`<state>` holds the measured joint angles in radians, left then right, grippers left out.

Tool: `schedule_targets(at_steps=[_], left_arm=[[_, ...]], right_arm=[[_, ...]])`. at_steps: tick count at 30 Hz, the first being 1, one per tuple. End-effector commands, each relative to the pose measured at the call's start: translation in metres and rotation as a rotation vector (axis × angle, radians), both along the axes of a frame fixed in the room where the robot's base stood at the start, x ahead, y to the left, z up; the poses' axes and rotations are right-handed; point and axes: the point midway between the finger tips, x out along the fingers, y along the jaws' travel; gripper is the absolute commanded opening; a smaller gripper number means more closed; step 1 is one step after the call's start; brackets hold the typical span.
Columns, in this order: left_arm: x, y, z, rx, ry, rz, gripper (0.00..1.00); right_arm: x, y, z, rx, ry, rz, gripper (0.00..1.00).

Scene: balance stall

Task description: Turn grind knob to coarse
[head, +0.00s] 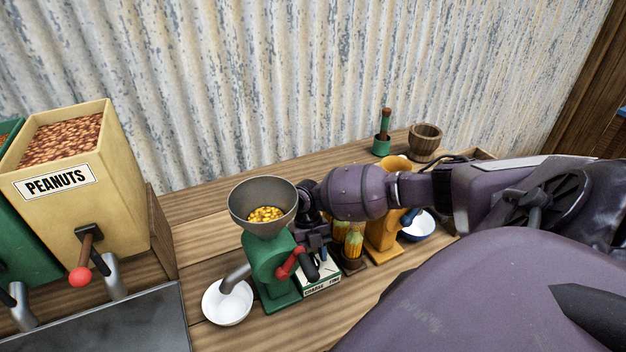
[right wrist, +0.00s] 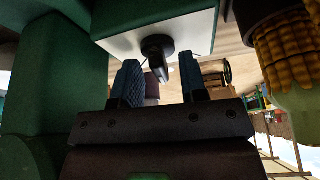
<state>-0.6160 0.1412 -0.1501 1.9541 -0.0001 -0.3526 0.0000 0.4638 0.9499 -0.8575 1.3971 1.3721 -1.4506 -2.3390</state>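The green grinder (head: 272,262) stands on the wooden counter, with a grey hopper (head: 262,198) of yellow corn on top. My right gripper (head: 316,242) is beside the grinder, above that plate. In the right wrist view its fingers (right wrist: 161,82) are open, and the black grind knob (right wrist: 157,56) shows in the gap at their tips, with no clear contact. The head view does not clearly show the knob. My left gripper is out of view.
A white bowl (head: 227,303) sits under the spout. Corn cobs (head: 351,242), a yellow grinder (head: 384,232) and another bowl (head: 419,226) stand to the right. The peanut dispenser (head: 84,200) is at left. A corrugated wall closes the back.

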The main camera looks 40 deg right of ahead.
Motion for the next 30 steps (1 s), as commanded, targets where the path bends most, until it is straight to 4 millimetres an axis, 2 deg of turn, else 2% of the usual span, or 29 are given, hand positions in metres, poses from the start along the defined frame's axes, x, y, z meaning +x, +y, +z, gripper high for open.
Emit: schedule_targets(at_steps=[8,15,23,30], left_arm=[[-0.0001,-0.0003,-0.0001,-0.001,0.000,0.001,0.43],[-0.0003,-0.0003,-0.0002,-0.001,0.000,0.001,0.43],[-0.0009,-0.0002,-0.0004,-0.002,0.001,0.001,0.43],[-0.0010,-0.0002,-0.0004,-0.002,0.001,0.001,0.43]], right_arm=[[-0.0002,0.0001,-0.0009,0.000,0.000,0.000,0.38],[-0.0001,0.0001,-0.0006,0.000,0.000,0.000,0.01],[-0.0002,-0.0001,-0.0005,0.000,-0.001,-0.013,0.00],[0.0000,-0.0005,-0.0003,0.000,-0.002,-0.113,0.00]])
